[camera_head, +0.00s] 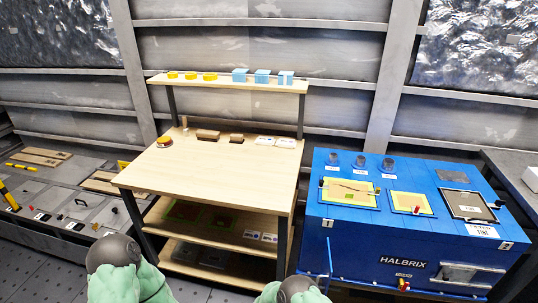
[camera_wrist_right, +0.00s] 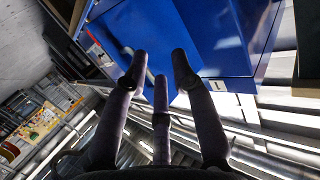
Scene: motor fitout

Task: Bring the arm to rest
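My right gripper (camera_wrist_right: 160,68) shows in the right wrist view with its dark fingers spread apart and nothing between them. Beyond its fingertips is the side of a blue cabinet; I see no contact with it. In the head view only green and dark parts of my two arms show at the bottom edge. My left gripper is not in view.
A wooden workbench (camera_head: 218,165) with lower shelves stands in front, with yellow discs (camera_head: 190,76) and blue boxes (camera_head: 262,76) on its upper shelf. A blue HALBRIX cabinet (camera_head: 400,262) stands to the right. Grey cases (camera_head: 75,205) lie at left.

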